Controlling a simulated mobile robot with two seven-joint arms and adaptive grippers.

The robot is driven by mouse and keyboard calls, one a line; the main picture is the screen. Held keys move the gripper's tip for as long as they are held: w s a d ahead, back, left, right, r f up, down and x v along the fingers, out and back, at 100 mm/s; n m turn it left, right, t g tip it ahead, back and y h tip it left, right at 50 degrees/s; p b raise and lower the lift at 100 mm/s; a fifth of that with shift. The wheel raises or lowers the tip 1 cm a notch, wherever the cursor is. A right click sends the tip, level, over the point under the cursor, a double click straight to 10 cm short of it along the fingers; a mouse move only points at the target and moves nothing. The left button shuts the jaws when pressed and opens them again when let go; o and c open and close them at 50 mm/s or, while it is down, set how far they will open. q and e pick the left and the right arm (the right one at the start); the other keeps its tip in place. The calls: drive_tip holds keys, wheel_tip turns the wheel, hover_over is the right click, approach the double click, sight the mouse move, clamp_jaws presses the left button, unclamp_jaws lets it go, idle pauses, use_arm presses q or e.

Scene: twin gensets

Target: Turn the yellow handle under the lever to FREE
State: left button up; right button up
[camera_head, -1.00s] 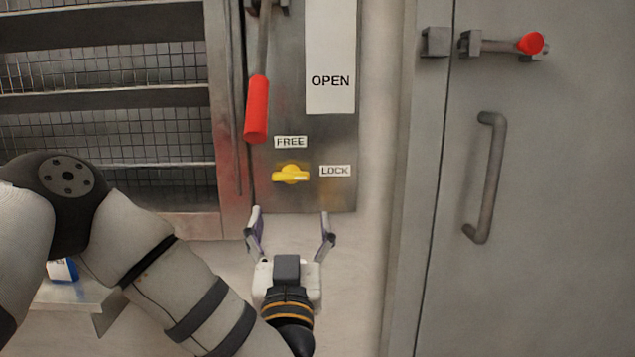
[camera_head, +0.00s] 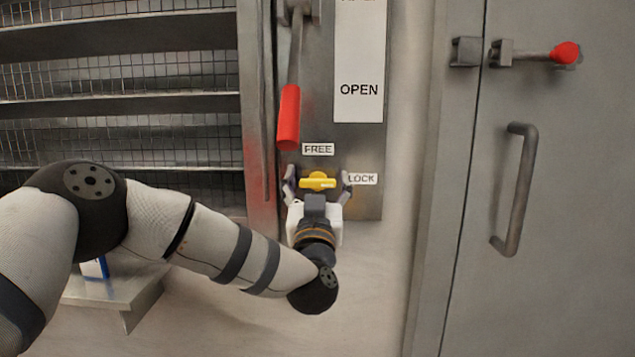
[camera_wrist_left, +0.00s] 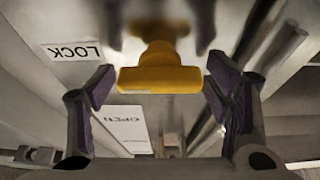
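The yellow handle (camera_head: 318,181) sits on the metal plate (camera_head: 362,207) below the red-gripped lever (camera_head: 288,117). Its bar lies level, with one end towards the LOCK label (camera_head: 362,179); the FREE label (camera_head: 318,149) is above it. My left gripper (camera_head: 317,184) is open, its two fingers on either side of the yellow handle. In the left wrist view the yellow handle (camera_wrist_left: 160,74) shows between the purple-padded fingertips, with gaps at both sides. The lever hangs down. My right gripper is not in view.
A grey cabinet door (camera_head: 570,230) with a bar handle (camera_head: 513,190) and a red-knobbed latch (camera_head: 565,53) stands to the right. Mesh shelving (camera_head: 110,70) is at the left. A small metal shelf (camera_head: 120,300) with a blue-and-white item (camera_head: 95,268) is at lower left.

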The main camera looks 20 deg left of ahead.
use_arm(q)
drive_tip(key=c, duration=0.8)
